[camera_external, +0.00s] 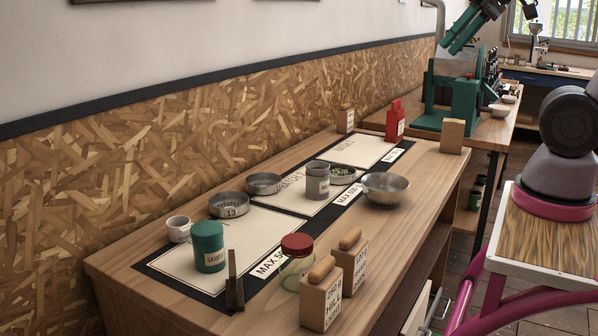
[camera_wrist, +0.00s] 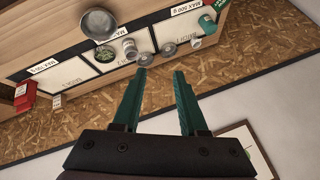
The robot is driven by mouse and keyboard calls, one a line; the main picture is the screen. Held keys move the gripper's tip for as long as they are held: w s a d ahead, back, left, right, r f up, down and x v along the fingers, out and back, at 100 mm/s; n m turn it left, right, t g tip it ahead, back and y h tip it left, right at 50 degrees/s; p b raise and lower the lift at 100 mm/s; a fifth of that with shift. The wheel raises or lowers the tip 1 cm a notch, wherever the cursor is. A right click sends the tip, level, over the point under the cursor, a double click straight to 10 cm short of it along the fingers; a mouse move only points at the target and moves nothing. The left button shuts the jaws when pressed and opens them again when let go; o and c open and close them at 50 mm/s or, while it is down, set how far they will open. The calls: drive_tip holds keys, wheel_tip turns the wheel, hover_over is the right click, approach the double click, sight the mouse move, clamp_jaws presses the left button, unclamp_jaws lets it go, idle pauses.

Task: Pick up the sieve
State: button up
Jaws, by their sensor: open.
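Two shallow round grey metal pans with mesh-like bottoms look like sieves. In the wrist view the two show as small grey discs, one at the left (camera_wrist: 144,60) and one at the right (camera_wrist: 168,48), beyond my fingertips. A similar dish with green beans (camera_external: 342,175) stands further back. I cannot tell which one is meant.
Beside the sieves stand a white cup (camera_external: 179,229), a green canister (camera_external: 208,246), a grey canister (camera_external: 317,182) and a steel bowl (camera_external: 386,188). A red-lidded jar (camera_external: 296,262) and wooden-handled blocks (camera_external: 321,296) stand in front. A chipboard wall (camera_external: 130,170) runs behind.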

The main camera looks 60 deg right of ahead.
drive_tip(key=m+g+y, duration=0.5)
drive_tip(key=m+y, duration=0.2)
drive_tip(key=m, duration=0.6)
hover_over(353, 175)
drive_tip(key=s, duration=0.5)
wheel_tip(353, 175, down, 24)
drive_tip(key=d+f+m+t+y, duration=0.1)
drive_tip(key=d+f+m, duration=0.1)
drive_tip(key=f, duration=0.3)
drive_tip(key=d+f+m+t+y, duration=0.1)
drive_tip(key=d+f+m, duration=0.1)
drive_tip(key=d+f, duration=0.1)
drive_tip(key=d+f+m+t+y, duration=0.1)
drive_tip(key=d+f+m, duration=0.1)
drive_tip(key=f, duration=0.4)
drive_tip(key=shift+w+d+f+t, duration=0.15)
drive_tip(key=shift+d+f+t, duration=0.25)
drive_tip(key=shift+d, duration=0.3)
drive_tip(key=shift+f, duration=0.25)
drive_tip(key=x, duration=1)
drive_tip(key=shift+w+a, duration=0.15)
drive_tip(key=shift+w, duration=0.2)
clamp_jaws()
drive_tip(key=shift+f, duration=0.1)
